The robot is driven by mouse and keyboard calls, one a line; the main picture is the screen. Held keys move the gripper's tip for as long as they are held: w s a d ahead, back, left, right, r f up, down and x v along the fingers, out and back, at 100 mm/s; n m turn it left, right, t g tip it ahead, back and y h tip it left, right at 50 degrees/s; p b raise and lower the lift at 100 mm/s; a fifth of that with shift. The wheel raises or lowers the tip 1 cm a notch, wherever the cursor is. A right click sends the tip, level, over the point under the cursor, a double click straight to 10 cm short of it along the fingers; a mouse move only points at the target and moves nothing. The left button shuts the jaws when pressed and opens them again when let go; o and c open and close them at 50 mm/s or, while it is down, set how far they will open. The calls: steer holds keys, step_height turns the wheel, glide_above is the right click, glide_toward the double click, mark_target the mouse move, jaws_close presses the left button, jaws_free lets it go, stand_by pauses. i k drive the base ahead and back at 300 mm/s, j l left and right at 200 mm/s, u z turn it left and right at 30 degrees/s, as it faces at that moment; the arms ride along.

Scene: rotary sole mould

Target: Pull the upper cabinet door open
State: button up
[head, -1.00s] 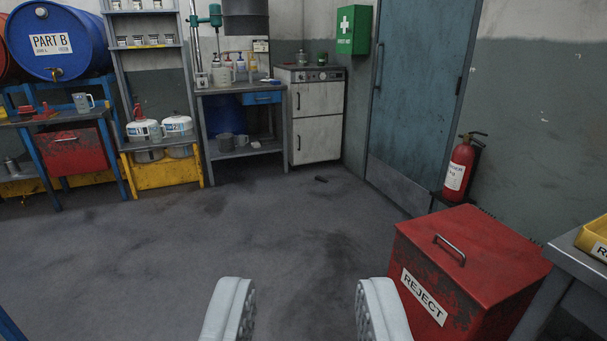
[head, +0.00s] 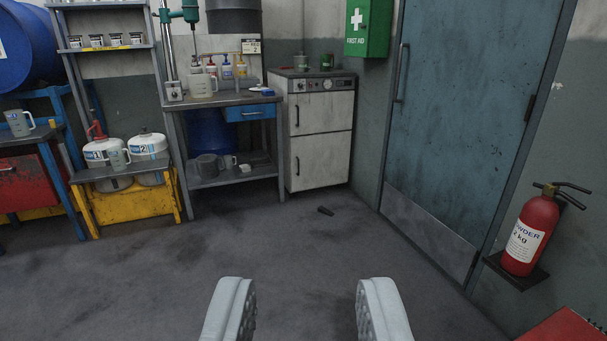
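The white cabinet (head: 319,137) stands against the back wall, left of the blue room door. Its upper door (head: 325,112) is shut and has a dark vertical handle (head: 297,115) on its left side. A lower door (head: 325,160) with a similar handle is also shut. A panel with knobs and a dial runs above the doors. My gripper (head: 307,310) is at the bottom of the view, open and empty, its two pale grey fingers wide apart. It is well short of the cabinet, with floor between them.
A workbench (head: 238,99) adjoins the cabinet's left side. A fire extinguisher (head: 529,236) is on the right, a red box (head: 568,329) at lower right. The floor ahead is mostly clear.

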mark_target(319, 112)
steer(key=i, duration=1.45)
steer(key=i+l, duration=0.1)
steer(key=i, duration=1.4)
steer(key=i+u, duration=0.1)
steer(key=i, duration=1.35)
